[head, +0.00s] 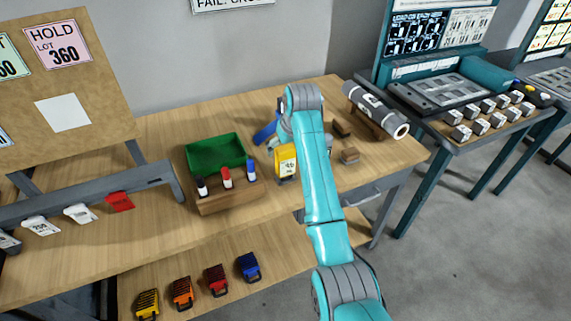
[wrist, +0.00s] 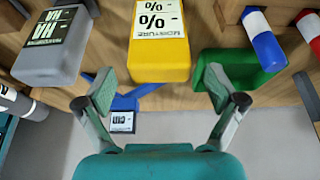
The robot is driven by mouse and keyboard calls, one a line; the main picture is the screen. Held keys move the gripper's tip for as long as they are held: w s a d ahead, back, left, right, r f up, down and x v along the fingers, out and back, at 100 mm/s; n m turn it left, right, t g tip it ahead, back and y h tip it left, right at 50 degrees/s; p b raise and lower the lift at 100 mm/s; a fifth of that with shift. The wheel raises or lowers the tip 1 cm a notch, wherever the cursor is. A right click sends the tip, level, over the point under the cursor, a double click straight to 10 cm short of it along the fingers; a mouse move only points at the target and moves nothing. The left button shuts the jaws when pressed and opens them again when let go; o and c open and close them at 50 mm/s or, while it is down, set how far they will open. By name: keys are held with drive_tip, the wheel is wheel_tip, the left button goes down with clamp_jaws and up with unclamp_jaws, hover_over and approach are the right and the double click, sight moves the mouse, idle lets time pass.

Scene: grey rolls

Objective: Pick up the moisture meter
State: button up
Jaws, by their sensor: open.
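The moisture meter (head: 286,160) is a yellow block with a white label, on the wooden bench just left of my arm in the head view. In the wrist view the moisture meter (wrist: 159,66) is at the top centre, its label upside down. My gripper (wrist: 160,90) is open in the wrist view, its fingers apart and nothing held. The meter appears between and beyond the fingertips, and I see no contact. My arm hides most of the gripper in the head view.
A grey device (wrist: 55,45) and a green object (wrist: 240,70) flank the meter in the wrist view. A blue tool (wrist: 124,102) lies close by. A green tray (head: 215,153) and a wooden marker holder (head: 228,197) stand left of the meter; a grey roll (head: 375,108) is at right.

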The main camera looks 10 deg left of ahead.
drive_tip(key=shift+x, duration=0.75)
drive_tip(key=shift+c, duration=0.3)
